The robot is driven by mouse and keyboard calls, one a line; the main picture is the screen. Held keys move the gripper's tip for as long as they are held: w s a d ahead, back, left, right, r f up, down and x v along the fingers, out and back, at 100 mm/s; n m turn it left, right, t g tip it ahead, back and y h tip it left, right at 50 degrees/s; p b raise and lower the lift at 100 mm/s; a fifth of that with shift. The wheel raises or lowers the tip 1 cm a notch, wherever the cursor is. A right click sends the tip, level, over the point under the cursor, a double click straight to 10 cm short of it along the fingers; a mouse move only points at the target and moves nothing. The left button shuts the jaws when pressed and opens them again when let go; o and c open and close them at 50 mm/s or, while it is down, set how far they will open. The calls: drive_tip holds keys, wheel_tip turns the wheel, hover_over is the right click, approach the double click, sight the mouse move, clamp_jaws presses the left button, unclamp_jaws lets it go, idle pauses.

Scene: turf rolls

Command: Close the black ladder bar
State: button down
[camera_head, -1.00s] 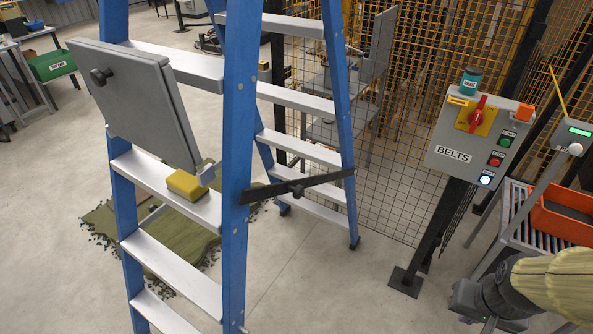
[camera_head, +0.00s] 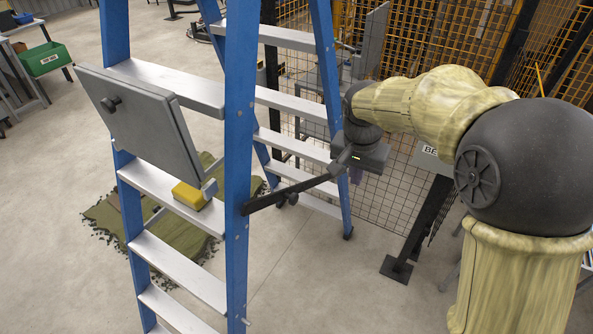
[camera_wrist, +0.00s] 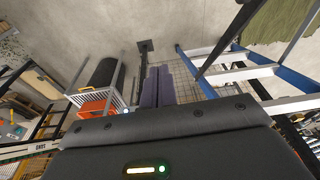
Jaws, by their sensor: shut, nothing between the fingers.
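The blue stepladder (camera_head: 238,130) stands open at the middle left, with pale metal steps. The black ladder bar (camera_head: 265,201) runs from its front leg up toward its rear leg, with a dark knob (camera_head: 289,198) near the middle. My gripper (camera_head: 357,178) is beside the rear leg at the bar's right end and partly hides that end. I cannot tell whether it touches the bar. In the wrist view, the purple fingers of my gripper (camera_wrist: 157,72) are together and empty. A dark bar (camera_wrist: 222,43) and the ladder's blue rail (camera_wrist: 290,78) lie to their right.
A grey panel (camera_head: 135,120) hangs on the ladder's left side, above a yellow block (camera_head: 191,196) on a step. Green turf (camera_head: 170,238) lies beneath. A mesh fence (camera_head: 400,205) and a control post (camera_head: 420,225) stand behind my arm. Floor at the front centre is clear.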

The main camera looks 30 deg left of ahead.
wheel_tip(320, 180, up, 7)
drive_tip(key=p, duration=0.3)
hover_over(296, 194)
drive_tip(key=shift+w+f+m, duration=0.2)
drive_tip(key=shift+m, duration=0.1)
drive_tip(key=shift+a+f, duration=0.1)
wheel_tip(296, 194, down, 13)
drive_tip(key=p, duration=0.5)
